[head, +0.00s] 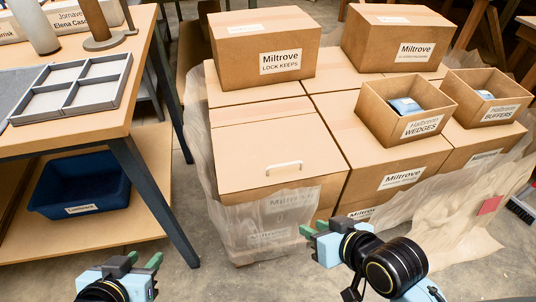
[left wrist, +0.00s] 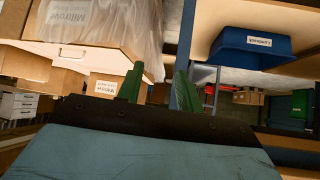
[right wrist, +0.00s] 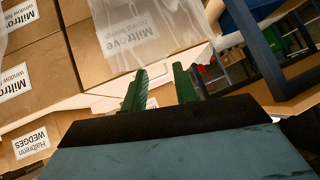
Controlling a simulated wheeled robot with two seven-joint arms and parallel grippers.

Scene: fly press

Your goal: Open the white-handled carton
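The white-handled carton (head: 262,150) is a brown box at the front left of the stack, with a flat closed top. Its white handle (head: 284,168) sits near the front edge of that top. Clear wrap (head: 268,222) covers its front. In the left wrist view the carton's top edge and handle (left wrist: 62,51) appear upside down at the left. My left gripper (head: 144,262) is open and empty, low and left of the carton. My right gripper (head: 322,229) is open and empty, in front of the carton's right corner, apart from the handle.
A workbench (head: 135,100) with a grey divided tray (head: 75,88) stands at the left, a blue bin (head: 80,185) on its lower shelf. Closed cartons (head: 262,50) and open boxes (head: 405,105) sit on the stack. Wrap (head: 450,215) spreads at the right. Floor between bench and stack is clear.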

